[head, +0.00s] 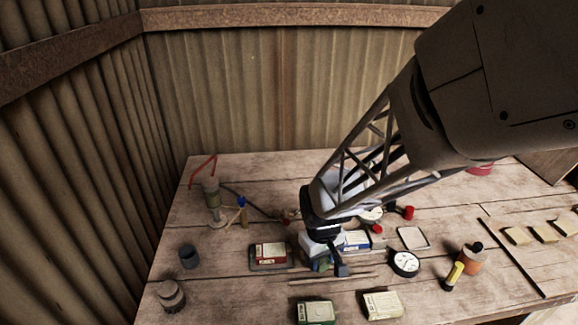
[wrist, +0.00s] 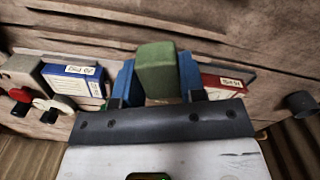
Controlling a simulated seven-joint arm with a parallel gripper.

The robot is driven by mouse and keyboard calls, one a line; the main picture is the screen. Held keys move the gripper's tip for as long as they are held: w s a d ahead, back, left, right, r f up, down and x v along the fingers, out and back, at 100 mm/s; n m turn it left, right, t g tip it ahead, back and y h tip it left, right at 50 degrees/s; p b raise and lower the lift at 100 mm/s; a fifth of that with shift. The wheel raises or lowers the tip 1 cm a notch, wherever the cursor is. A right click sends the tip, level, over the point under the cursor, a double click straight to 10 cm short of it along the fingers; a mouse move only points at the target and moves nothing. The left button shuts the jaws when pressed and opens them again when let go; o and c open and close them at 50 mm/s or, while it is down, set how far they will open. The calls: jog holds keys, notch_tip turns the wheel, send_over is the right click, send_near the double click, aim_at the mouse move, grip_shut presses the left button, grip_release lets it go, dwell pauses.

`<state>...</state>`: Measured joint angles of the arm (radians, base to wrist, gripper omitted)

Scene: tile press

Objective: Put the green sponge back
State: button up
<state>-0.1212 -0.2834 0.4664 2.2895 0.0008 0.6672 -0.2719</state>
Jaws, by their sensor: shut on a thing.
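The green sponge (wrist: 157,72) stands between the two blue finger pads of my gripper (wrist: 158,85) in the wrist view. My gripper is shut on it, with a pad against each side. In the head view my gripper (head: 326,264) points down, low over the middle of the table, and mostly hides the sponge. I cannot tell whether the sponge touches the table.
A red-labelled box (head: 269,254) is left of my gripper, a blue-labelled box (head: 356,240) right. Green (head: 316,312) and cream (head: 382,304) boxes lie in front. A dial (head: 405,262), orange bottle (head: 471,262) and pale square (head: 412,237) are at right.

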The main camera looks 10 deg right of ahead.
aim_at(319, 267)
jog(key=shift+f, duration=1.75)
jog(key=o, duration=0.8)
jog(key=shift+f, duration=0.1)
notch_tip(319, 267, up, 12)
jog(key=shift+r, duration=0.15)
jog(key=s+d+r+m+t, duration=0.1)
jog(key=s+d+r, duration=0.1)
jog(key=s+r, duration=0.2)
jog(key=s+d+r+m, duration=0.1)
jog(key=s+r+m, duration=0.1)
jog(key=s+r, duration=0.2)
jog(key=s+d+r+m+t, duration=0.1)
jog(key=s+d+r, duration=0.1)
jog(key=s, duration=0.4)
jog(key=shift+s+d+r+m+t, duration=0.1)
jog(key=shift+d+r+m+t, duration=0.1)
jog(key=shift+r, duration=0.25)
jog(key=shift+s+d+r+m+t, duration=0.1)
jog(key=shift+d+r+m, duration=0.1)
jog(key=shift+r, duration=0.25)
